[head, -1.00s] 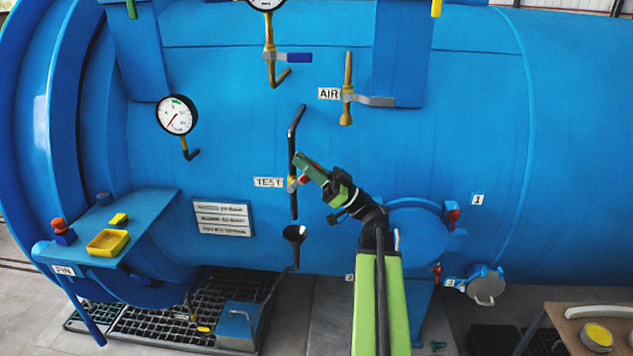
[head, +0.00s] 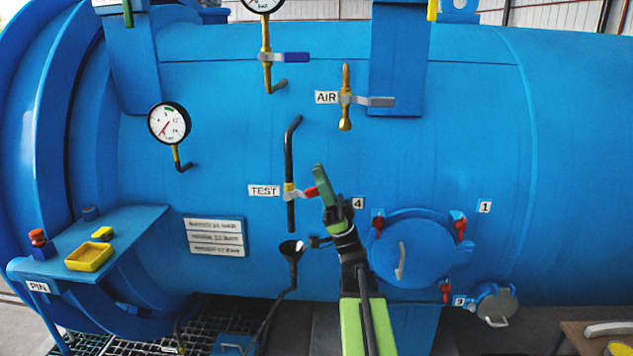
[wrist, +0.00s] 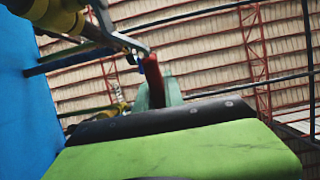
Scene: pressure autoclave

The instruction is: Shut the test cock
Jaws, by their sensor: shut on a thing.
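The test cock (head: 289,189) is a brass valve on a thin dark vertical pipe, just right of the TEST label (head: 264,191). Its lever with a red grip (head: 309,191) points to the right, roughly across the pipe. My gripper (head: 321,186) is at the end of the red grip and shut on it, with its green fingers pointing up. In the wrist view the red grip (wrist: 152,80) lies against a green finger (wrist: 170,92), and the metal lever runs up left to the brass body (wrist: 50,14).
A dark funnel (head: 292,250) stands below the pipe. The AIR valve (head: 346,98) and a blue-handled valve (head: 268,57) are above. A round blue hatch (head: 415,250) with red clamps is close to the right of my arm. A side shelf (head: 120,227) is at left.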

